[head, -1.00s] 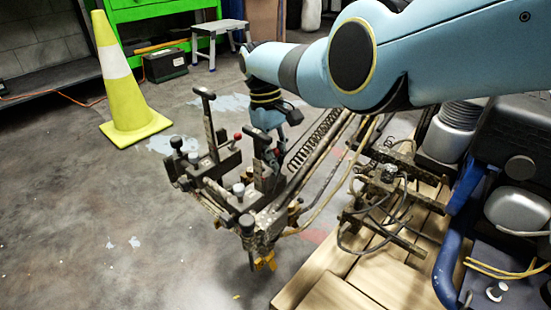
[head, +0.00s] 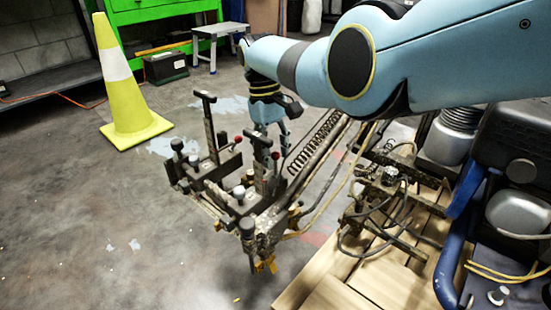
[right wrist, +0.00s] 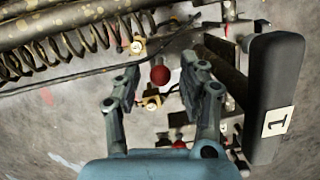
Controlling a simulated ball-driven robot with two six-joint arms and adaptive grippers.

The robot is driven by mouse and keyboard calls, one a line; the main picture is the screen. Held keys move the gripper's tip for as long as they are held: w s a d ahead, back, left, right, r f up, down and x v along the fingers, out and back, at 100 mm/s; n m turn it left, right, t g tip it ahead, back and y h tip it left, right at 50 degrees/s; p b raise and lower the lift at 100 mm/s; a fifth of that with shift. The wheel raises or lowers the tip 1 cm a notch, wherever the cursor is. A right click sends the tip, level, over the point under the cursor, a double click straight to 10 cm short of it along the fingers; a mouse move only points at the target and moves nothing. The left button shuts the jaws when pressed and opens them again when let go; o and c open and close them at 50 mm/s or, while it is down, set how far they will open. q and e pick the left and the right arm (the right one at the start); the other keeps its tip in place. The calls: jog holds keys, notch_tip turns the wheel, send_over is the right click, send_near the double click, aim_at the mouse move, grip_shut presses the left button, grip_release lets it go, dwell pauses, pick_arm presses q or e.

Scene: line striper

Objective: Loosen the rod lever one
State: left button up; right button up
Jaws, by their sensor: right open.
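Rod lever one has a black handle with a white label "1" (right wrist: 272,97), at the right of the right wrist view. In the head view I take it to be the nearer lever (head: 258,138) on the striper's front frame. A red ball knob (right wrist: 160,74) shows between my right fingertips in the wrist view; whether they touch it I cannot tell. In the head view a red knob (head: 276,155) sits by this lever. My right gripper (head: 275,133) is open, pointing down just behind the lever handle. My left gripper is not in view.
A second lever (head: 203,97) with its own red knob (head: 238,139) stands farther left. A coil spring (head: 315,140) and rod run close to my right gripper. A yellow cone (head: 125,90) stands at the back left. The floor at the left is mostly clear.

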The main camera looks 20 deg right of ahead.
jog(key=d+v, duration=0.1)
jog(key=v, duration=0.9)
jog(key=shift+a, duration=0.5)
